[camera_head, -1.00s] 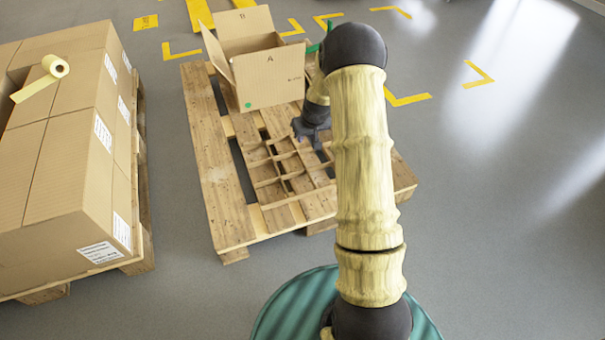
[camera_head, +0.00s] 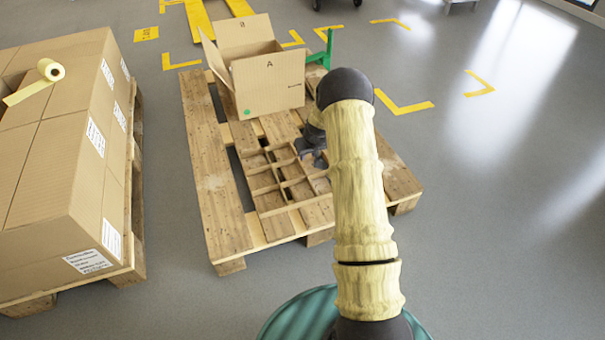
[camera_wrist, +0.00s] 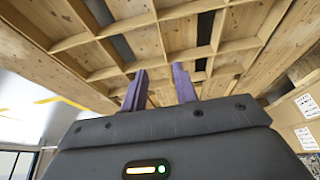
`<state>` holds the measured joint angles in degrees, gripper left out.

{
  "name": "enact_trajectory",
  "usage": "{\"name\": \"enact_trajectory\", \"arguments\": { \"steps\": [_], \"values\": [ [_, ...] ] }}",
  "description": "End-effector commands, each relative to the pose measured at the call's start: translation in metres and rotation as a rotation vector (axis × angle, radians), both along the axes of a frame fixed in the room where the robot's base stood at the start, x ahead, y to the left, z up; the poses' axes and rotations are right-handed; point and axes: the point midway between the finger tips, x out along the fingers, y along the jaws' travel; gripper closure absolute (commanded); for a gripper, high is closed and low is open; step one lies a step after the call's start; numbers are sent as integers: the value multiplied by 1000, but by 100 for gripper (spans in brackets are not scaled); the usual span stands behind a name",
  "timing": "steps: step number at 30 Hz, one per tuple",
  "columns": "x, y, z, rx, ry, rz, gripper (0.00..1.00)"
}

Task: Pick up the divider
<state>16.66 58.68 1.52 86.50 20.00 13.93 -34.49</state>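The divider (camera_head: 281,187) is a light brown grid of thin crossed walls. It lies on the wooden pallet, in front of the open carton (camera_head: 268,86). My gripper (camera_head: 318,160) is over the divider's right part, partly hidden behind my arm. In the wrist view, the divider (camera_wrist: 205,51) fills the upper part. My gripper's two purple fingers (camera_wrist: 160,82) are apart, with nothing seen clamped between them. One divider wall lines up with the gap between the fingertips. I cannot tell whether the fingers straddle or touch it.
The pallet (camera_head: 215,190) has bare boards left of the divider. Stacked boxes (camera_head: 60,190) with a yellow tape roll (camera_head: 50,69) stand on another pallet at left. A green upright piece (camera_head: 328,48) is right of the carton. Floor on the right is clear.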

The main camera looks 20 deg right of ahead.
Motion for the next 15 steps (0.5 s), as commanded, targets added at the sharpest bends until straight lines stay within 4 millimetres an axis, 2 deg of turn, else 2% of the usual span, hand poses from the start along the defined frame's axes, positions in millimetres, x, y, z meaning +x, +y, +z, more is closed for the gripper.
{"name": "enact_trajectory", "arguments": {
  "steps": [1, 9, 15],
  "values": [
    [3, 0, -14, 0, 0, 0, 71],
    [19, 0, -50, 0, -1, 0, 71],
    [24, 0, -60, 0, 0, -1, 71]
  ]
}}
